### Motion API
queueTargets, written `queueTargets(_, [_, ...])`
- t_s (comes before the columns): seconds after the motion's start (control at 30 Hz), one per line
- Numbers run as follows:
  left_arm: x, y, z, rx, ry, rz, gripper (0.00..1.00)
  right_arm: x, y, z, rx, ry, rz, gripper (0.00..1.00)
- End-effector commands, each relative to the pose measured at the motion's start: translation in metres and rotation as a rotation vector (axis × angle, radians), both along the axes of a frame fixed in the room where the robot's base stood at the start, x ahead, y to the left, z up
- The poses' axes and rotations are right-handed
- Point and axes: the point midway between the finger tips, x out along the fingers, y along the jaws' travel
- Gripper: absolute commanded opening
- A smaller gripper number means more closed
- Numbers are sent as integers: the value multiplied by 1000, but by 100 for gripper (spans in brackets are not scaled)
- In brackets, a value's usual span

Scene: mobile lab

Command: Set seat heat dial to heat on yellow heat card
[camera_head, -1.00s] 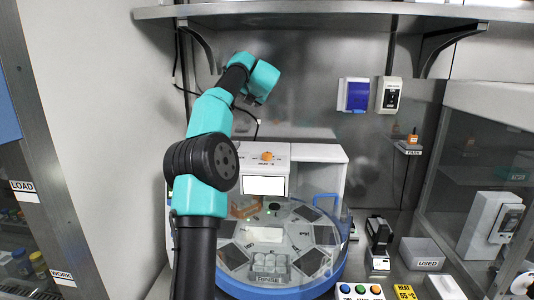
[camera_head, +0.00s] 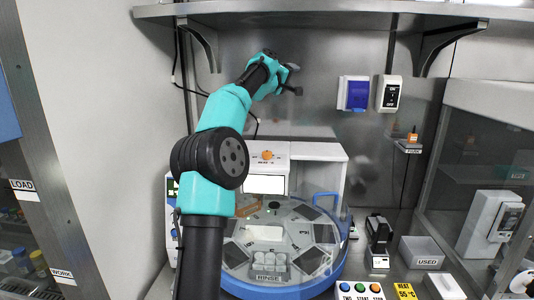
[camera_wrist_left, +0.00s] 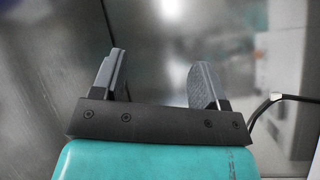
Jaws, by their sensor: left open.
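The yellow heat card (camera_head: 404,291) lies at the bottom right and reads HEAT 55 °C. An orange knob (camera_head: 267,155) sits on top of the white machine (camera_head: 315,152); the small label below it is too small to read, so I cannot confirm it is the seat heat dial or its setting. My left gripper (camera_head: 295,79) is up by the back wall, above and slightly right of the knob, clear of it. In the left wrist view its two fingers (camera_wrist_left: 158,65) are apart with nothing between them. My right gripper is not in view.
A round blue-rimmed carousel (camera_head: 338,272) stands in front of the machine. A row of coloured buttons (camera_head: 360,289), a black device (camera_head: 379,230) and a USED box (camera_head: 421,252) stand to the right. A shelf (camera_head: 340,13) spans above; a blue switch box (camera_head: 354,94) is on the wall.

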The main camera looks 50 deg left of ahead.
Motion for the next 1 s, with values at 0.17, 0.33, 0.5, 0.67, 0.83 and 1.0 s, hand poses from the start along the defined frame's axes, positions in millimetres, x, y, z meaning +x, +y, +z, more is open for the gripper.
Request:
queueTargets(0.17, [-5, -20, -40, 180, 297, -122, 67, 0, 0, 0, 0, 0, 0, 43])
queueTargets(0.33, [-28, -24, -78, 319, 616, -194, 67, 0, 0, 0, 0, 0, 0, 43])
queueTargets(0.5, [-66, -17, -107, 418, 956, -217, 67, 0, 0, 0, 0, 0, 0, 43])
queueTargets(0.67, [-105, -7, -118, 467, 1236, -197, 67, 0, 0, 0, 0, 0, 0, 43])
queueTargets(0.83, [-127, -2, -118, 478, 1378, -171, 67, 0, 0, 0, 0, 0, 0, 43])
queueTargets(1.0, [-129, -2, -118, 479, 1390, -168, 67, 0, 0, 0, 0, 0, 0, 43])
